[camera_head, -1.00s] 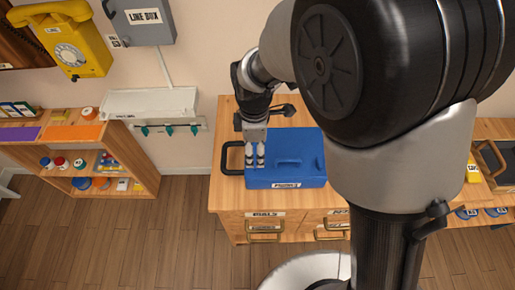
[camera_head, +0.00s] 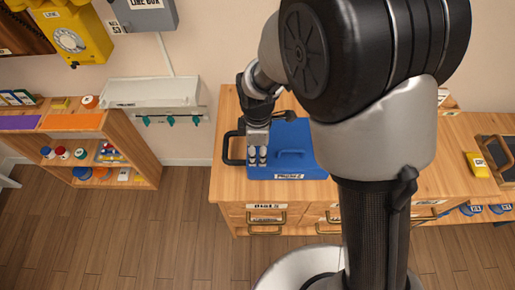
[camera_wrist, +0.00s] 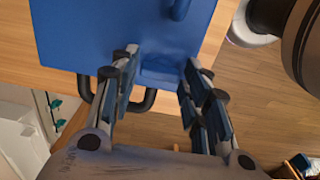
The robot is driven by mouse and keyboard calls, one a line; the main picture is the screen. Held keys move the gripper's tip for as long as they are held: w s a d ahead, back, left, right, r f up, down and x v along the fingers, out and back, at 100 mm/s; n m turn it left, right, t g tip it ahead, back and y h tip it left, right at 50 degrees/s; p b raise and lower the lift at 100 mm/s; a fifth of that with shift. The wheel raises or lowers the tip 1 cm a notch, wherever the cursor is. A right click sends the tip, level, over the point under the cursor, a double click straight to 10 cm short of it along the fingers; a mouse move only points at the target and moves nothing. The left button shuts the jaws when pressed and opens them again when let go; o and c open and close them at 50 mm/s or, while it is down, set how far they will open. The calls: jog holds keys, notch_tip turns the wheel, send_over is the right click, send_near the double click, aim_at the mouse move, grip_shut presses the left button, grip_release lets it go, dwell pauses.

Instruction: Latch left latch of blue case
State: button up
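The blue case (camera_head: 299,160) lies on the wooden cabinet top, with a white label on its front and a blue grip on its lid. My gripper (camera_head: 257,156) is over the left part of the case, fingers pointing down. In the wrist view my gripper (camera_wrist: 158,72) is open, its fingers apart on either side of a small raised blue part (camera_wrist: 162,66) at the edge of the case (camera_wrist: 95,35). I cannot tell for sure whether this part is the left latch, nor whether the fingers touch it. The right side of the case is hidden by my arm.
A black handle (camera_head: 229,149) sticks out at the case's left side, close to my fingers. Labelled drawers (camera_head: 265,217) are below the cabinet top (camera_head: 226,185). A yellow phone (camera_head: 70,38), a grey box (camera_head: 146,14) and a white shelf (camera_head: 153,92) are on the wall.

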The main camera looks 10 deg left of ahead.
jog(key=c, duration=0.7)
jog(key=shift+o, duration=0.2)
jog(key=m+p, duration=0.1)
jog(key=m, duration=0.3)
jog(key=m+p, duration=0.1)
jog(key=m, duration=0.2)
jog(key=shift+m, duration=0.3)
jog(key=m+p, duration=0.1)
jog(key=m, duration=0.4)
jog(key=shift+m+p, duration=0.65)
jog(key=shift+m, duration=1.95)
